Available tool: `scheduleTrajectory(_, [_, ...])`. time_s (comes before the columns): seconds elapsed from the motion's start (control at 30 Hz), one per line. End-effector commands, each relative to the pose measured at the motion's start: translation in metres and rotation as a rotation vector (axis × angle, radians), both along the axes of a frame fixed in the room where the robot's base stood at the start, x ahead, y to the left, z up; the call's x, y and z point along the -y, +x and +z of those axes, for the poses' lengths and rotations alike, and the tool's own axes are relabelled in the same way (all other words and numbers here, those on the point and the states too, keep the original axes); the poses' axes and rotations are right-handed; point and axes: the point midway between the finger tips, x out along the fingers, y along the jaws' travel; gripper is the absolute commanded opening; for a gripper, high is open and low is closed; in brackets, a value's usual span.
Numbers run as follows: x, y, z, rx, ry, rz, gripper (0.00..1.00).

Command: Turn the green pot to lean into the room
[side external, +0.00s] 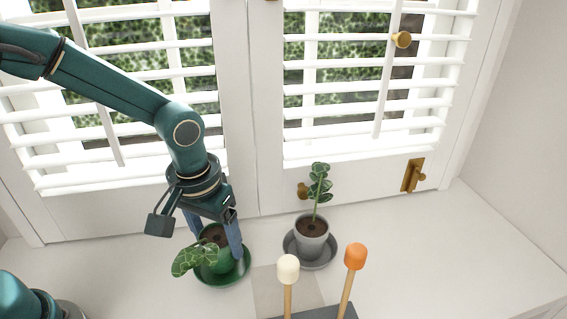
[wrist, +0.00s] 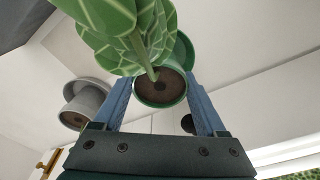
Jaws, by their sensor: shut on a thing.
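The green pot (side external: 224,262) stands in a green saucer (side external: 244,277) on the white sill, below the left shutter. Its plant (side external: 190,260) has broad, pale-veined leaves that lean to the lower left, away from the window. My gripper (side external: 215,246) reaches down from above, its blue fingers on either side of the pot, shut on it. In the wrist view the green pot (wrist: 158,98) sits between the two fingers, dark soil showing, with the leaves (wrist: 118,30) rising toward the top. Part of the pot is hidden by the leaves and a finger.
A grey pot (side external: 312,246) with a small upright plant stands in a grey saucer (side external: 328,264) to the right. Sticks with a white knob (side external: 288,268) and an orange knob (side external: 355,256) rise in front. White shutters (side external: 375,100) stand behind. The sill's right side is clear.

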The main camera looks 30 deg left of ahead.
Motion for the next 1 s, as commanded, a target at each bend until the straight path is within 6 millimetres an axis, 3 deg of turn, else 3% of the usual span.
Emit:
scheduleTrajectory(0.47, [0.0,0.0,-0.007,0.001,-0.001,0.001,0.0])
scheduleTrajectory(0.5, [0.0,0.0,-0.007,0.001,-0.001,0.001,0.78])
scheduleTrajectory(0.57, [0.0,0.0,-0.007,0.001,-0.001,0.001,1.0])
scheduleTrajectory(0.83, [0.0,0.0,-0.006,0.001,-0.001,0.0,1.0])
scheduleTrajectory(1.0, [0.001,-0.001,0.013,0.006,-0.002,0.001,1.0])
